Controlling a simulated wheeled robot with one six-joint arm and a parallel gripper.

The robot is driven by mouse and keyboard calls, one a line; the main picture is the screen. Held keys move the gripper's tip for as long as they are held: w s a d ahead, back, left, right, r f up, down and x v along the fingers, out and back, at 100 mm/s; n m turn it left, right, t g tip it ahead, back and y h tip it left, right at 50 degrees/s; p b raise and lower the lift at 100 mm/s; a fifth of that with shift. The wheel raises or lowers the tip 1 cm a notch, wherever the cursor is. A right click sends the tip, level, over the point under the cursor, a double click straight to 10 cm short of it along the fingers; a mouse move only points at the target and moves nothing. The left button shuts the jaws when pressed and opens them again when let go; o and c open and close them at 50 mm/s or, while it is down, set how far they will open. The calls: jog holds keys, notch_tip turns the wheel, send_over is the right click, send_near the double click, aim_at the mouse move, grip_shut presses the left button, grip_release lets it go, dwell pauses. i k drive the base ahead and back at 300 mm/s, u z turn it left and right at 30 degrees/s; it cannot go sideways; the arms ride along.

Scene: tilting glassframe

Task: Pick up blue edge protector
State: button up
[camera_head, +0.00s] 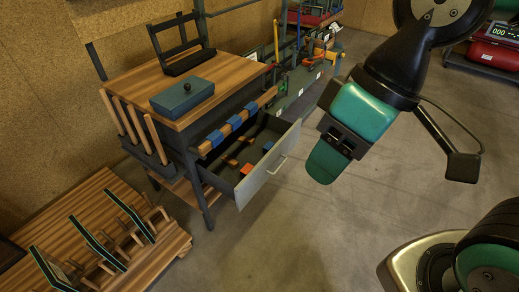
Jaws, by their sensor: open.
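A small blue piece (267,146) lies in the open drawer (286,158), near its front right; it looks like a blue edge protector, but it is too small to tell for sure. Several blue pieces (234,122) also sit around the wooden bar along the table's front edge. My gripper (336,150) is open, with nothing seen between its green fingers. It hangs in the air to the right of the drawer, apart from it, pointing down and left.
An orange piece (246,169) and brown pieces lie in the drawer. A blue-grey lidded box (182,97) and a black stand (178,50) are on the wooden table (215,78). A slatted rack with dark panels (90,240) stands at lower left. The floor (300,230) below my gripper is clear.

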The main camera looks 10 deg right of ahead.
aim_at(269, 144)
jog(key=u, duration=0.25)
jog(key=i, duration=1.55)
jog(key=z, duration=0.65)
